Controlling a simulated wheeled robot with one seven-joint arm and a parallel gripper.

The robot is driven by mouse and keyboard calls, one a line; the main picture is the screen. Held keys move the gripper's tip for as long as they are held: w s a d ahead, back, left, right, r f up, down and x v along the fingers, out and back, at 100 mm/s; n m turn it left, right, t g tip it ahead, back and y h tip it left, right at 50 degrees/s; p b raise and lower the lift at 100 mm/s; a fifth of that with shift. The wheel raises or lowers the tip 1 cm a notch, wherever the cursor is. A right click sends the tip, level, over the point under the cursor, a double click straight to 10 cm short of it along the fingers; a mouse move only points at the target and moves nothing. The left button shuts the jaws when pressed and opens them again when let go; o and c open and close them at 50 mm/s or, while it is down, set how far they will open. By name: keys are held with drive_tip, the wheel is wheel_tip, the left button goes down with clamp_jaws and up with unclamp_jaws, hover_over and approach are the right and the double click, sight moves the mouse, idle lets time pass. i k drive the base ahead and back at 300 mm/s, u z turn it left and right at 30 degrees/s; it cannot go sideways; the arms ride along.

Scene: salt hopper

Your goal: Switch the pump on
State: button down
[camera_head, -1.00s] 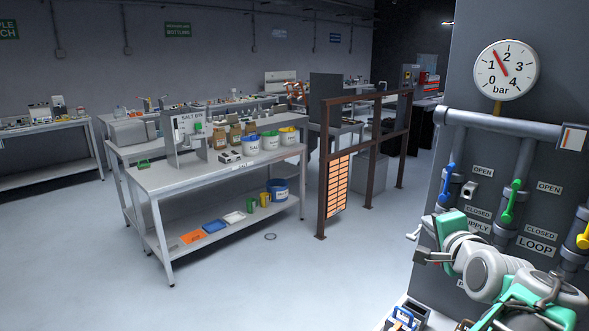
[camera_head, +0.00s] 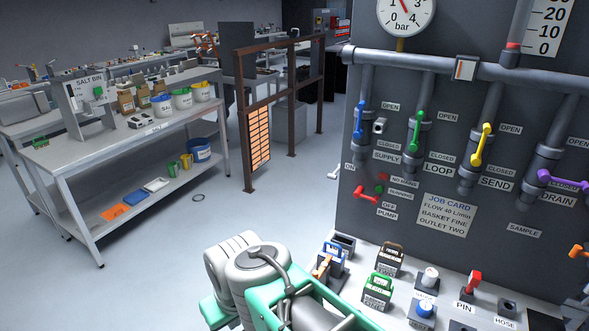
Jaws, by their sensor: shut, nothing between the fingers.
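The pump control is a red lever (camera_head: 366,194) low on the left side of the dark panel (camera_head: 440,250), just left of the IDLE and PUMP labels (camera_head: 387,211). It slants, its left end higher. A small red lamp (camera_head: 383,177) and a dark green lamp (camera_head: 380,189) sit above it, beside labels, one reading RUNNING. My arm (camera_head: 257,272), grey and green, fills the lower middle, left of and below the lever and apart from it in the picture. My gripper's fingers do not show.
Blue (camera_head: 362,120), green (camera_head: 416,130), yellow (camera_head: 482,144) and purple (camera_head: 562,181) valve handles line the panel. A shelf with several fittings, including a blue-handled basket (camera_head: 333,256), juts out below.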

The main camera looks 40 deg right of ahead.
sight(357, 194)
drive_tip(key=z, duration=1.6)
drive_tip(key=k, duration=1.2)
drive_tip(key=u, duration=0.85)
drive_tip(key=i, duration=1.1)
drive_tip(key=z, duration=0.35)
